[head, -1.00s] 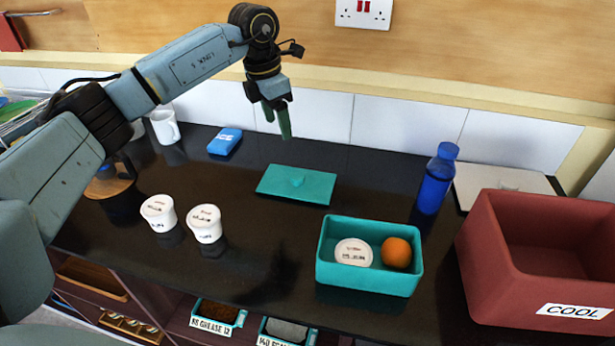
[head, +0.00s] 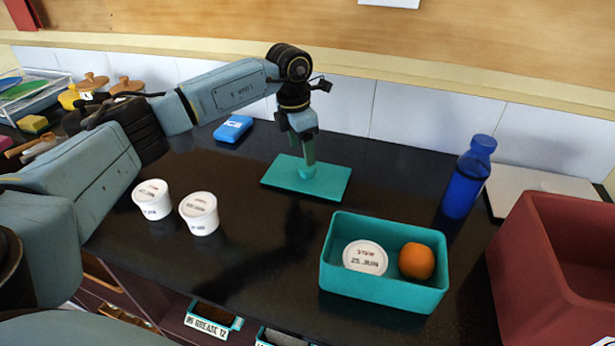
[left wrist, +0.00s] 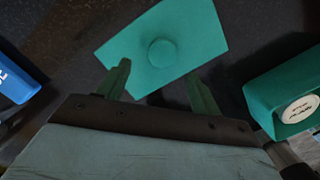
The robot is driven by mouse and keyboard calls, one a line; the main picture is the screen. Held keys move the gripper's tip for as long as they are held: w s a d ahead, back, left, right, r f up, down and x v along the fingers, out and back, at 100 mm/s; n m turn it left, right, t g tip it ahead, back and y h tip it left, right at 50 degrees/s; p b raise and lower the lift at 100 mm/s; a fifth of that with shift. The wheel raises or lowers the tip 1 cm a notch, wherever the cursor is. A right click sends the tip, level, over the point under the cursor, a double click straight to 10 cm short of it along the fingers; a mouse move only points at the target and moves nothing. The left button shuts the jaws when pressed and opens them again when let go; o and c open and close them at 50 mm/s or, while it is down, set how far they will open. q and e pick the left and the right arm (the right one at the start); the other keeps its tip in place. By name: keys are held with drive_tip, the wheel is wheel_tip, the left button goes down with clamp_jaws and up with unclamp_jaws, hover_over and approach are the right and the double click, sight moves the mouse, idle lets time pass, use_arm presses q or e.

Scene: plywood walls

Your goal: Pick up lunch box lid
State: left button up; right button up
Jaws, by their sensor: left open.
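The teal lunch box lid (head: 330,184) lies flat on the dark counter, with a round knob on top. It also shows in the left wrist view (left wrist: 190,30), its knob (left wrist: 161,52) centred beyond my fingers. My left gripper (head: 308,170) points down over the lid, its green fingertips at the knob in the head view. In the left wrist view the fingers (left wrist: 158,85) are apart, with nothing between them. The teal lunch box (head: 385,292) stands uncovered to the right, with a white-lidded tub (head: 365,258) and an orange (head: 416,261) inside. My right gripper is out of view.
Two white tubs (head: 152,199) (head: 199,213) stand left of the lid. A blue pack (head: 233,129) lies behind them. A blue bottle (head: 468,178) and a large red bin (head: 545,285) stand at the right. The counter in front of the lid is clear.

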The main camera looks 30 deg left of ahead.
sight(307, 173)
use_arm(q)
drive_tip(key=shift+d+f, duration=0.1)
drive_tip(key=shift+f, duration=0.3)
drive_tip(key=f, duration=0.3)
drive_tip(key=w+f, duration=0.1)
drive_tip(key=shift+d+f, duration=0.35)
drive_tip(key=c, duration=1.1)
drive_tip(key=shift+r, duration=0.1)
